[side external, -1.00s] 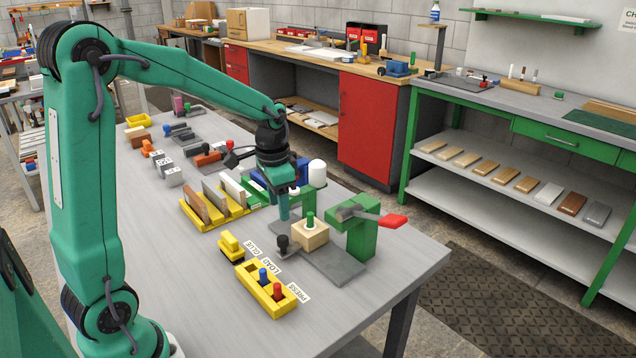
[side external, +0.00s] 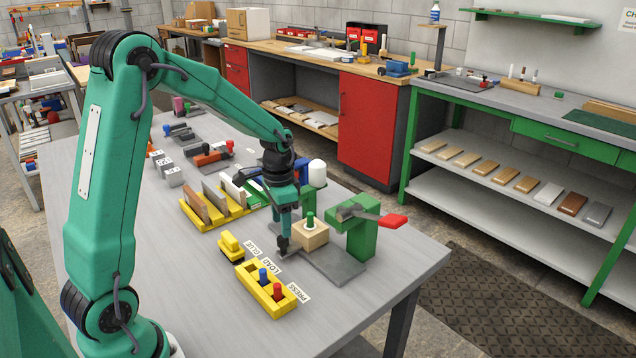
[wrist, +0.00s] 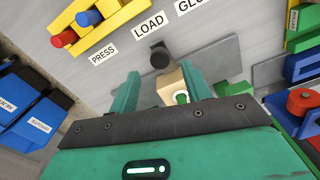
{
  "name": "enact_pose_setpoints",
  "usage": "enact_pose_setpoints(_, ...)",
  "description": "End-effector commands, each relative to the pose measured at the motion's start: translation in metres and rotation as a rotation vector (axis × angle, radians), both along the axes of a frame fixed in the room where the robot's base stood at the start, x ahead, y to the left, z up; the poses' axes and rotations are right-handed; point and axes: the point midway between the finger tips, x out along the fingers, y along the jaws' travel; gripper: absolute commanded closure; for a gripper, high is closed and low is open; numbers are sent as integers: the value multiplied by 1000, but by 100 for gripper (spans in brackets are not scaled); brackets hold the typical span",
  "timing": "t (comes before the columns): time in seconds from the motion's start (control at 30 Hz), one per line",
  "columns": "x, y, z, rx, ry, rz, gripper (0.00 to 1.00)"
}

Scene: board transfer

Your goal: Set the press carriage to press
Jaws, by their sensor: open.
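The press carriage shows a dark knob (wrist: 160,58) and a pale wooden block (side external: 312,235) with a green peg, on a grey plate (side external: 342,266). In the wrist view the knob lies level with the LOAD label (wrist: 149,25); the PRESS label (wrist: 103,54) is to its left. My gripper (side external: 284,236) points down over the knob, which it partly hides in the side view. In the wrist view my open gripper (wrist: 161,74) has the knob ahead between its fingers; I cannot tell whether they touch it. The green press (side external: 358,233) with a red-tipped lever stands beside the block.
A yellow tray (side external: 247,283) with a blue and a red peg lies in front of the labels. A small yellow block (side external: 230,245) and a yellow rack (side external: 195,223) with upright boards are to the left. A white-topped post (side external: 317,174) stands behind. The near tabletop is clear.

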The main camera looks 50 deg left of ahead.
Motion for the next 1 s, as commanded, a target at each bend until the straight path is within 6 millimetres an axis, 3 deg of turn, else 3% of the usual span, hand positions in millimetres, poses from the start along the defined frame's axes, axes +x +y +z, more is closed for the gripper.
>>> enact_pose_setpoints(0.3, 0, 0, -35, -1, 1, 0, 52)
enact_pose_setpoints(0.73, 0, 0, -42, 0, 0, 0, 52)
enact_pose_setpoints(0.9, 0, 0, -42, 0, -1, 0, 85)
enact_pose_setpoints(1.0, 0, 0, -42, 0, -1, 0, 100)
